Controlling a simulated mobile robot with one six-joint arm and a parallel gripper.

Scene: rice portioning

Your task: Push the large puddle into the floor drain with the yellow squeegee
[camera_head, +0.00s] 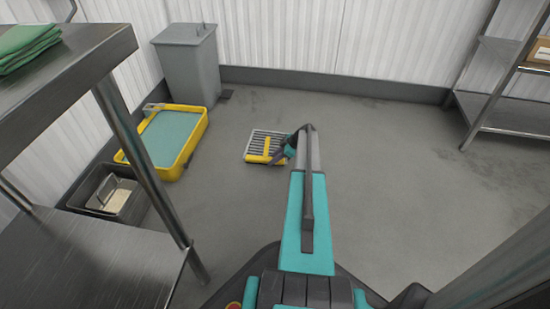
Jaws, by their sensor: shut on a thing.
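The floor drain (257,136) is a slatted metal grate set in the grey floor near the middle of the head view. The yellow squeegee (264,157) lies across the grate's near side, its yellow head along the front edge and a yellow part reaching back over the slats. My gripper (288,148) is just right of the drain, at the end of my teal and grey arm, and is shut on the squeegee. The fingers are small and partly hidden by the arm. No clear large puddle shows; only faint darker patches mark the floor at the right and back.
A yellow-rimmed tray (202,131) with teal inside stands left of the drain. A grey bin (190,70) is behind it, and a dark crate (76,194) in front. A steel table (90,265) fills the left; a metal shelf (512,116) stands right. Floor between is open.

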